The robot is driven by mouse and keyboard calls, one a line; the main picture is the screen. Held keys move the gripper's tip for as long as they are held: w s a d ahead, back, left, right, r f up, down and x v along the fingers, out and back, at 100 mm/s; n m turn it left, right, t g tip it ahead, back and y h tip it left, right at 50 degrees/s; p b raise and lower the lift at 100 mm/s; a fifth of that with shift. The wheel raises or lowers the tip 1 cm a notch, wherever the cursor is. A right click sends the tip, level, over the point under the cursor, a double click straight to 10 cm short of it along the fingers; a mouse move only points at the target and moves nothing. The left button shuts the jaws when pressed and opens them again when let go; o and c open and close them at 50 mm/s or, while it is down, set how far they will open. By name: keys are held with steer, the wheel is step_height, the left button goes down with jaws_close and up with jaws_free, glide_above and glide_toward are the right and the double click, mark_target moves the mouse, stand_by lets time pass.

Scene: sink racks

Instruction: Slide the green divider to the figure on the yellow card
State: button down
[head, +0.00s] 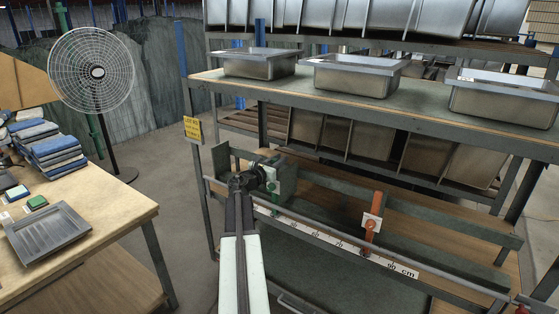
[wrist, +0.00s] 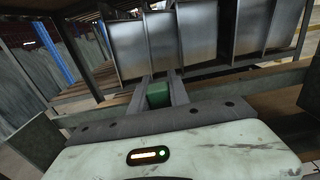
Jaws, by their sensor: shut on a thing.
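The green divider (head: 273,182) stands on the rail at the left part of the rack's shelf in the head view. My gripper (head: 258,177) reaches it from the front. In the wrist view, the two fingers of my gripper (wrist: 159,92) close on a green block (wrist: 158,98), part of the divider. The white scale strip (head: 340,243) runs along the front rail, with figures rising to the right and "cm" at its right end. The yellow card (head: 193,130) hangs on the rack's left post; its print is too small to read. My arm hides the strip's left end.
An orange stop (head: 371,228) stands on the rail right of the divider, with clear rail between them. Steel pans (head: 357,75) sit on the shelf above. A wooden table (head: 110,215) with a metal tray (head: 50,237) is at the left, near a fan (head: 93,72).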

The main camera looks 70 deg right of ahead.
steer(key=w, duration=0.2)
steer(key=w+d, duration=0.1)
steer(key=w, duration=0.2)
steer(key=shift+w+d, duration=0.15)
steer(key=shift+d, duration=0.05)
steer(key=c, duration=1.2)
jaws_free()
steer(key=shift+c, duration=0.2)
steer(key=shift+a, duration=0.1)
steer(key=v, duration=0.7)
steer(key=shift+a, duration=0.3)
steer(key=shift+w, duration=0.1)
